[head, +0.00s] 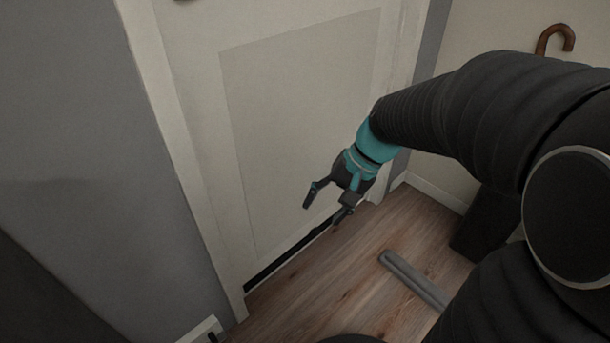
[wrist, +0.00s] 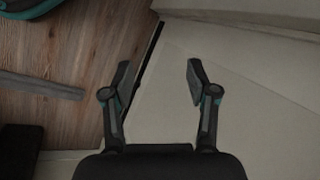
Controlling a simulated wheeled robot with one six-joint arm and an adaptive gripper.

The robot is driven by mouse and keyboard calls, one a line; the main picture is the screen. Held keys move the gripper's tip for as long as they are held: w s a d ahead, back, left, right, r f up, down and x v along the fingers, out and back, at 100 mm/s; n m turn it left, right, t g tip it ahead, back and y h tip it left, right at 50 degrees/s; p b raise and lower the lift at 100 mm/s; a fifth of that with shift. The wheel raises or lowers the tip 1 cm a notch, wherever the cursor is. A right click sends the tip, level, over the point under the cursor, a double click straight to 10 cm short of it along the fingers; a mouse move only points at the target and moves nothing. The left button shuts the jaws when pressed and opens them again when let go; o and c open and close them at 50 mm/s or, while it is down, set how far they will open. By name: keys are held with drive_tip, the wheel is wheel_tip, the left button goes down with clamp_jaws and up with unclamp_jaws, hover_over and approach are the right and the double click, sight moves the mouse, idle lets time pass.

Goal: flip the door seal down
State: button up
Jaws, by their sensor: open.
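A white panelled door (head: 305,110) stands shut in its frame. A dark strip (head: 282,262) runs along its foot, just above the floor; it looks like the door seal, but its tilt is hard to make out. The strip also shows as a thin black line (wrist: 149,62) in the wrist view, between my fingers and nearer the left one. My gripper (head: 325,210) is open and empty, low in front of the door near the right part of the strip. In the wrist view, my gripper (wrist: 158,68) has its fingers wide apart. I cannot tell whether a finger touches the strip.
A grey double bar (head: 412,279) lies on the wooden floor (head: 335,285) right of the door. A dark stand (head: 484,225) and a brown hooked handle (head: 556,38) are at the right. A grey wall (head: 75,130) bounds the left.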

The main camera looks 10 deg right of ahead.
drive_tip(key=w+d+f+m+t+y, duration=0.3)
drive_tip(key=w+f+m+y, duration=0.65)
drive_tip(key=w+f, duration=1)
drive_tip(key=w+d+f+m+t, duration=0.1)
drive_tip(key=d+f+m+t, duration=0.25)
drive_tip(key=f, duration=0.45)
drive_tip(key=w+d+f+m+t, duration=0.1)
drive_tip(key=d+f+m+t, duration=0.15)
drive_tip(key=f+m, duration=0.4)
drive_tip(key=m+t+h, duration=0.4)
drive_tip(key=m+t, duration=0.1)
approach(318, 233)
drive_tip(key=x, duration=1)
drive_tip(key=shift+f+p, duration=0.15)
drive_tip(key=shift+p, duration=0.2)
clamp_jaws()
